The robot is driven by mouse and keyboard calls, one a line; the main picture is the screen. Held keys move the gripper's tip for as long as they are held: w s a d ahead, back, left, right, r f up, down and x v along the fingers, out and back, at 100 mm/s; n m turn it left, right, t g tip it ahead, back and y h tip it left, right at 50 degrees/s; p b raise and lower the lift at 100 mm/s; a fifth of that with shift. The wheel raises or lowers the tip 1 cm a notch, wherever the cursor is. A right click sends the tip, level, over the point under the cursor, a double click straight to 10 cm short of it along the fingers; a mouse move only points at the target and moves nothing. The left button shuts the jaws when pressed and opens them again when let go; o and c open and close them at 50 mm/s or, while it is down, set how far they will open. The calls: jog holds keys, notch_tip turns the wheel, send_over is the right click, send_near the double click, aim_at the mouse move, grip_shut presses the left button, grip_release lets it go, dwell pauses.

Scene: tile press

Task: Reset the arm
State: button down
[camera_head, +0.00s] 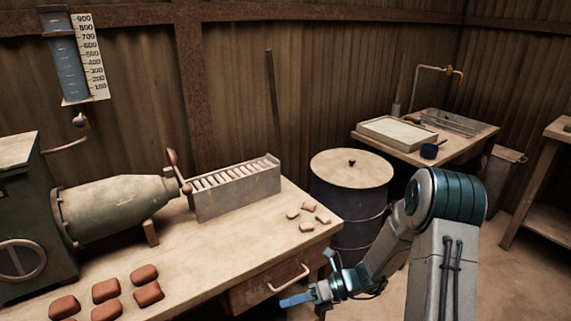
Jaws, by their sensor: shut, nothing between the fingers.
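My arm rises at the lower right of the head view and bends down to the left. My gripper (298,298) hangs low in front of the workbench's drawer (268,284). It is shut and empty, with its blue fingers pointing left. It appears apart from the bench, though the exact gap is hard to judge.
The workbench (225,240) carries a green press (115,207), a slotted rack (235,188) and several reddish clay pieces (107,290). A lidded drum (350,170) stands behind my arm. A back table (470,137) holds a shallow tray (398,132). Floor shows at right.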

jog(key=s+d+r+n+t+h+p, duration=0.1)
jog(key=s+d+r+n+h, duration=0.3)
jog(key=r+n, duration=0.4)
jog(key=s+d+r+n+t+h+p, duration=0.2)
jog(key=s+d+r+n+h+p, duration=0.2)
jog(key=r+n, duration=0.5)
jog(key=s+d+r+n+t+h+p, duration=0.1)
jog(key=s+d+r+n+h+p, duration=0.2)
jog(key=r+n, duration=0.6)
jog(key=s+d+n+h, duration=0.1)
jog(key=s+d+h, duration=0.1)
jog(key=s+h, duration=0.1)
jog(key=shift+s+d+r+n+t+h, duration=0.2)
jog(key=shift+s+d+n+t+h, duration=0.15)
jog(key=shift+s, duration=0.35)
